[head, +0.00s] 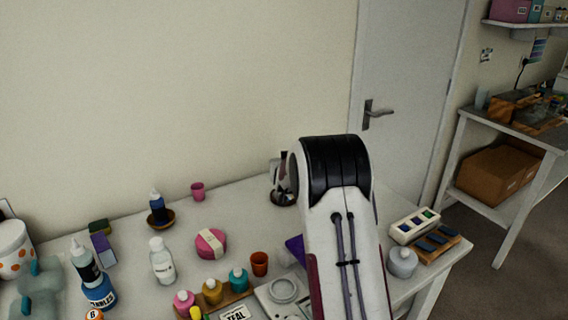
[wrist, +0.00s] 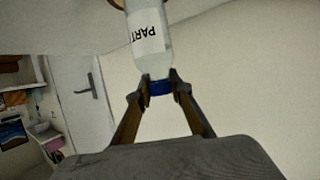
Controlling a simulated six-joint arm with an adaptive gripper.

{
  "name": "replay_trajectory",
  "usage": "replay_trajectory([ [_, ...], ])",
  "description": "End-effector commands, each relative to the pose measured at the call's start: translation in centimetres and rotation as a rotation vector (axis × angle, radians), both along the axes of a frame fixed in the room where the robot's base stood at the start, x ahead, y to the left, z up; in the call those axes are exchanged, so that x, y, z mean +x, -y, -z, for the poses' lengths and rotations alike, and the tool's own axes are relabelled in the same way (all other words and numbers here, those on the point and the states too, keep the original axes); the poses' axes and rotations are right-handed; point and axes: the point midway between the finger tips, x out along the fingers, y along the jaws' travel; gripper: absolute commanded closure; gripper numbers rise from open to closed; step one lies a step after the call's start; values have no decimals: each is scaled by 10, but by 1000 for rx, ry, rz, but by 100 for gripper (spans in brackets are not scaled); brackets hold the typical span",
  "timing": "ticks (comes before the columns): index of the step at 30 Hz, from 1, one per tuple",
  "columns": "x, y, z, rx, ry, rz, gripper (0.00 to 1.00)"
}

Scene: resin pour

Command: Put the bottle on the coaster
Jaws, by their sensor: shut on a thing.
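In the wrist view, which is upside down, my gripper (wrist: 159,84) is shut on the blue cap of a clear bottle (wrist: 149,32) with a white label reading "PART". The bottle is close to upright. A brown rim (wrist: 116,4), possibly the coaster, shows at its base, cut off by the picture edge; I cannot tell whether they touch. In the head view my arm hides most of the gripper.
Small jars crowd the front.

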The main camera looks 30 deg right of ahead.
Motion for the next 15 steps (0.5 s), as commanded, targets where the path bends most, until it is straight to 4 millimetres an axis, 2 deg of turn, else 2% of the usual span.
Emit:
replay_trajectory([
  [8, 0, 0, 2, 0, 1, 0, 100],
  [9, 0, 0, 3, 0, 0, 0, 75],
  [10, 0, 0, 2, -1, 0, 0, 67],
  [11, 0, 0, 2, 0, 0, 0, 63],
  [15, 0, 0, 2, 0, 0, 0, 63],
])
